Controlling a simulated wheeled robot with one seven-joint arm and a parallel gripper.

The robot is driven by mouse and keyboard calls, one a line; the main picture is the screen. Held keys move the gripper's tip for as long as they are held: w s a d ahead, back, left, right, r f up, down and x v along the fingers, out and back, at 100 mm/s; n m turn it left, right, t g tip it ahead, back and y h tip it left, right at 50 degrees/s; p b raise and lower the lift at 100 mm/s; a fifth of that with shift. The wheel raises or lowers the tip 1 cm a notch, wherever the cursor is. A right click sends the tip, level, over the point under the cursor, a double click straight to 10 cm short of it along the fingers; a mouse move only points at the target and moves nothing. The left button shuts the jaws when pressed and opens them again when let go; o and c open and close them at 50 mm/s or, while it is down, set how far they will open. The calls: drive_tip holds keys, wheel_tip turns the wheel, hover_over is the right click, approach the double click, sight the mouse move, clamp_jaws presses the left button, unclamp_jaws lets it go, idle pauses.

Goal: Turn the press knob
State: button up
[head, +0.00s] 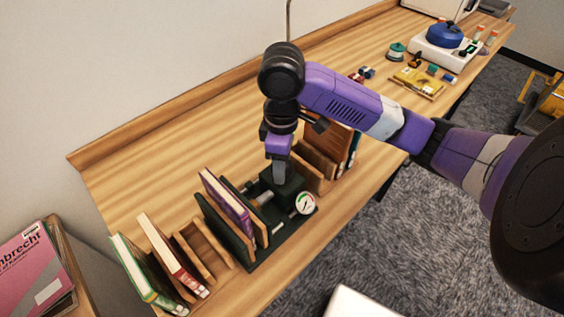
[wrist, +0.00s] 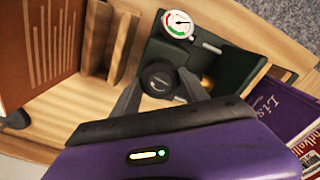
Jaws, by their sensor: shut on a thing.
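The press (head: 250,255) is a dark green device on the wooden bench, with a round dial gauge (head: 305,203) on its front right. The gauge also shows in the wrist view (wrist: 178,24), its face white with red and green marks. The press knob (wrist: 160,79) is a round dark knob in the wrist view. My gripper (wrist: 163,92) has one grey finger on each side of it and is shut on it. In the head view, my gripper (head: 278,172) points down at the press and hides the knob. A purple book (head: 228,205) stands in the press.
Books in wooden racks (head: 205,250) stand close on the left, and a brown book (head: 340,145) stands on the right. A blue pot (head: 444,35) and small items lie at the far right. Bare bench (head: 160,165) lies behind the press.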

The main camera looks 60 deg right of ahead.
drive_tip(key=o, duration=1.4)
drive_tip(key=shift+c, duration=0.2)
drive_tip(key=shift+r+p, duration=0.3)
drive_tip(key=shift+r, duration=3.65)
